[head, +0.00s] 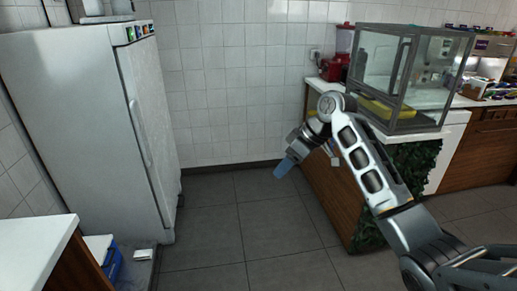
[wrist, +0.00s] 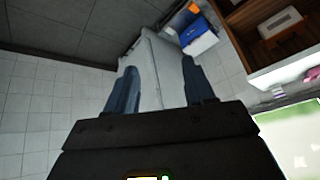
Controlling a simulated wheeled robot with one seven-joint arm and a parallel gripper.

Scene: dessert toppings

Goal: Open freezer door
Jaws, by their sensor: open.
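The tall white freezer (head: 85,130) stands at the left in the head view, its top and front visible. Its door (head: 147,120) faces right and looks shut, with a long vertical handle (head: 140,135). In the wrist view a pale grey body, probably the freezer (wrist: 165,75), lies between and beyond my fingers. My gripper (head: 284,168) hangs in mid-air to the right of the freezer, well apart from the handle. Its blue fingers are spread and empty in the wrist view (wrist: 157,68). The handle cannot be made out in the wrist view.
A counter (head: 335,190) with a glass display case (head: 410,75) and a red machine (head: 335,68) stands right of my gripper. A white worktop (head: 30,250) and a blue box (head: 112,265) are at the lower left. The tiled floor (head: 215,220) before the freezer is clear.

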